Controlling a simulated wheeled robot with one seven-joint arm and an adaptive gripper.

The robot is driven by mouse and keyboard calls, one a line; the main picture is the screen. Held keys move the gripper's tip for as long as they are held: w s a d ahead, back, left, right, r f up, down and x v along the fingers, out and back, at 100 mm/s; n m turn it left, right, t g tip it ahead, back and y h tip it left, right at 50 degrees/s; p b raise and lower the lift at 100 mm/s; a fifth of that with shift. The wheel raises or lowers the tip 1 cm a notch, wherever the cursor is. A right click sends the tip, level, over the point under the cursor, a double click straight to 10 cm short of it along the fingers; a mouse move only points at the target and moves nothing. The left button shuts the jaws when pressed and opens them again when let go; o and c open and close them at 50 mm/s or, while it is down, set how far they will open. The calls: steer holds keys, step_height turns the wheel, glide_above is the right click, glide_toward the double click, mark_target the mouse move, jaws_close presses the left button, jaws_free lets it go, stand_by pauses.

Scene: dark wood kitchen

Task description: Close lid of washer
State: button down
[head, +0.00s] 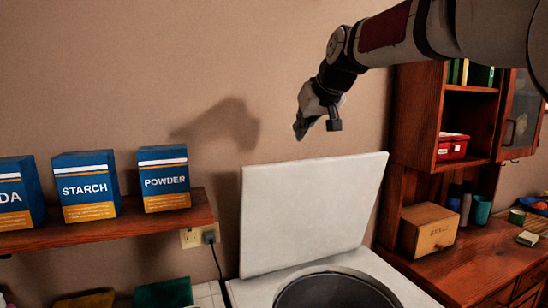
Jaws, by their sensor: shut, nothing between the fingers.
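The washer (240,291) is white and stands against the wall, at the bottom middle of the head view. Its white lid (312,212) stands up at the back, raised nearly upright. The round dark opening (338,294) shows in front of the lid, cut by the bottom edge. My gripper (315,130) hangs above the top edge of the lid, pointing down, apart from it. It is shut and empty. How far it is in front of or behind the lid I cannot tell.
A wooden shelf (130,229) at the left bears boxes marked STARCH (86,187) and POWDER (164,180). A wooden cabinet (400,117) with a counter (455,270) stands close at the right, with a wooden box (428,231) on it. An outlet (190,238) with a cord is left of the lid.

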steer(key=shift+d+f+p+x, duration=0.15)
steer(key=shift+p+x, duration=0.25)
steer(key=shift+x, duration=1.2)
steer(key=shift+d+p+x, duration=0.15)
steer(key=shift+p+x, duration=0.2)
steer(key=shift+x, duration=1.3)
steer(key=shift+d+f+p+x, duration=0.15)
steer(key=shift+p+x, duration=0.25)
steer(key=shift+x, duration=1.2)
steer(key=shift+s, duration=0.2)
steer(key=shift+f, duration=0.1)
